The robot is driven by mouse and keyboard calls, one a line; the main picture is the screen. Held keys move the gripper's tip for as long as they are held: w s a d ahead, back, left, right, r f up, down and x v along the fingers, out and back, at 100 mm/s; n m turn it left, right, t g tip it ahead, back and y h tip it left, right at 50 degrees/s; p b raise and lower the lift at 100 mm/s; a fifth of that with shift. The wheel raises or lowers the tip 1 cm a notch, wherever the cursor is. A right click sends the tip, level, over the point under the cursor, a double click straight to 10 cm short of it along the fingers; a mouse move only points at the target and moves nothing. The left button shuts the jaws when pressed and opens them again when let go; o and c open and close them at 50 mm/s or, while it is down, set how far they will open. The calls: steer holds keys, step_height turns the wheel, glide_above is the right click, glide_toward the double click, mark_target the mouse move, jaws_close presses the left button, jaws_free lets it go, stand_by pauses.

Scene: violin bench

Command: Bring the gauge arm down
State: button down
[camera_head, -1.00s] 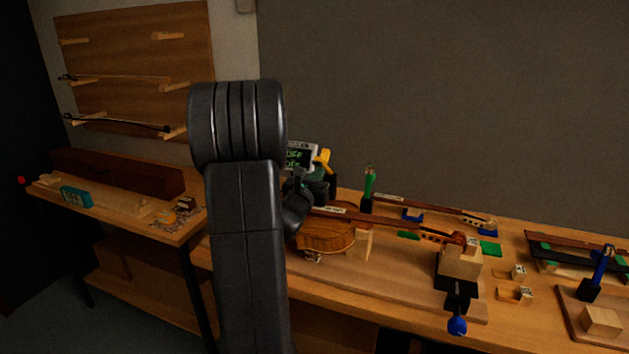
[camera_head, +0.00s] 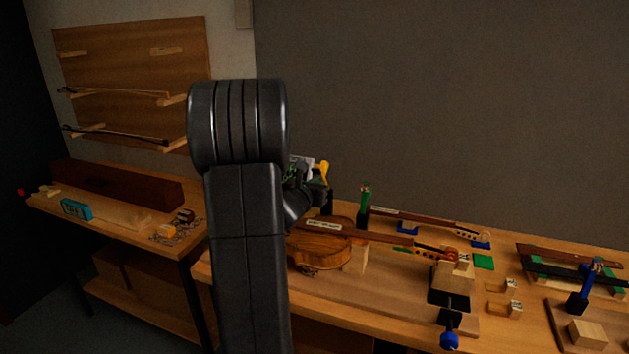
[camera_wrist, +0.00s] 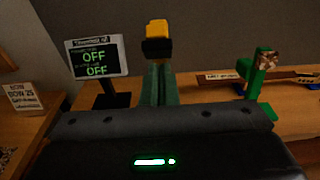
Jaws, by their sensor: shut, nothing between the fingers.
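My gripper (camera_wrist: 158,68) is in the wrist view, its narrow greenish fingers together with nothing held. Just beyond the fingertips is a black piece with a yellow top (camera_wrist: 157,29), upright in this view. It may be the gauge arm, but I cannot tell for sure. I cannot tell whether the fingers touch it. The yellow part also shows in the head view (camera_head: 323,171), beside my gripper and above the violin (camera_head: 320,249). My arm hides much of this area. A small display (camera_wrist: 97,58) on a black stand reads OFF on two lines.
A green upright holder (camera_wrist: 262,77) stands right of my gripper. The violin lies on the bench (camera_head: 390,312), its neck at a wooden block with a blue-knobbed clamp (camera_head: 449,340). Another neck (camera_head: 430,219) lies behind. A card (camera_wrist: 33,98) stands at left in the wrist view.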

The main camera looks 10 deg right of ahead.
mark_target(323, 166)
steer(key=shift+w+d+r+g+y+p, duration=0.25)
steer(key=shift+r+g+p, duration=0.2)
steer(key=shift+p, duration=0.3)
steer(key=shift+w+d+r+g+y+p, duration=0.15)
steer(key=shift+w+r+g+y+p, duration=0.15)
steer(key=shift+r+p, duration=0.35)
steer(key=shift+w+d+r+p, duration=0.35)
steer(key=shift+w+r+p, duration=0.05)
steer(key=shift+w+p, duration=0.25)
steer(key=shift+w+d+r, duration=0.35)
steer(key=shift+w+d, duration=0.1)
steer(key=shift+w, duration=0.2)
steer(key=shift+w+d+r, duration=0.3)
steer(key=shift+w+d, duration=0.15)
steer(key=shift+w, duration=0.15)
steer(key=shift+s, duration=0.1)
